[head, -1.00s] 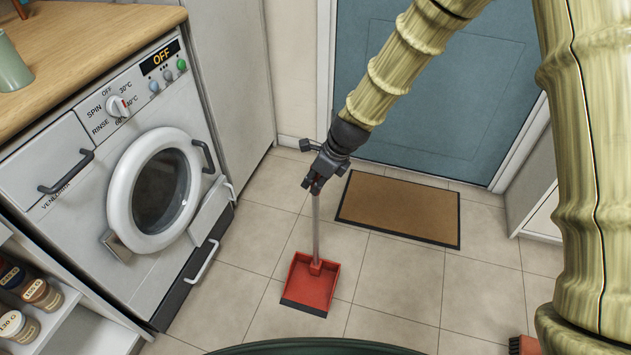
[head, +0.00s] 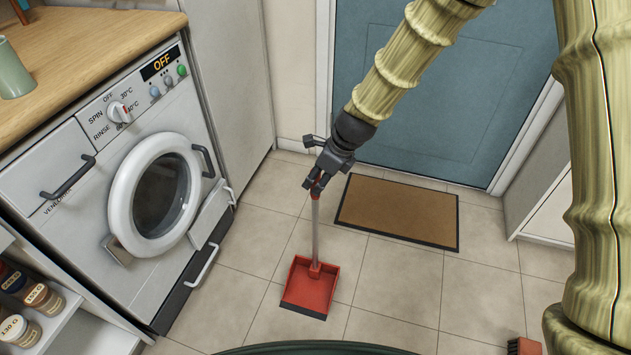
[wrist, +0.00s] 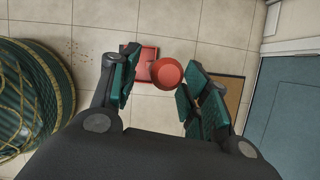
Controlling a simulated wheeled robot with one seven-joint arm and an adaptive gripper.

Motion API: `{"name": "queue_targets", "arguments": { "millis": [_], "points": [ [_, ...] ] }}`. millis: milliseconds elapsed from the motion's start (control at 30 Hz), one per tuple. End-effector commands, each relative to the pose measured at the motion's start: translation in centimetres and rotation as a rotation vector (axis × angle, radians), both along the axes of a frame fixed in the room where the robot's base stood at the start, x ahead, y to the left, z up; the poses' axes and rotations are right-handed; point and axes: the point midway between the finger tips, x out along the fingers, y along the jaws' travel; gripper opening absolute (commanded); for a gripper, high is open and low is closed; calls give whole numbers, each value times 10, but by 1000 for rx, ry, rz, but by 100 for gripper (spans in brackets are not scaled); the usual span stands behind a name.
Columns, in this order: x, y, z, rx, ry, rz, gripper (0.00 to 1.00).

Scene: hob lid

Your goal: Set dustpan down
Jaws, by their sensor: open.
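The red dustpan (head: 309,285) stands on the tiled floor, its pan flat and its grey pole (head: 315,235) upright. My gripper (head: 316,188) is at the top of the pole, pointing down.
A brown doormat (head: 398,211) lies right of the dustpan, before the blue door (head: 440,110). A washing machine (head: 120,190) stands left. A red brush (head: 523,346) is at the lower right edge. Reddish specks (wrist: 85,50) lie on the floor in the wrist view. Tiles around the dustpan are clear.

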Motion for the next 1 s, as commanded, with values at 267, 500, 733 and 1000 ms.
{"name": "queue_targets", "arguments": {
  "millis": [267,500,733,1000],
  "points": [
    [-9,-18,50,0,0,-2,46],
    [-14,-28,74,0,1,-2,46],
    [-15,-30,79,0,2,-1,46],
    [-27,-43,48,-47,-10,73,46]
  ]
}}
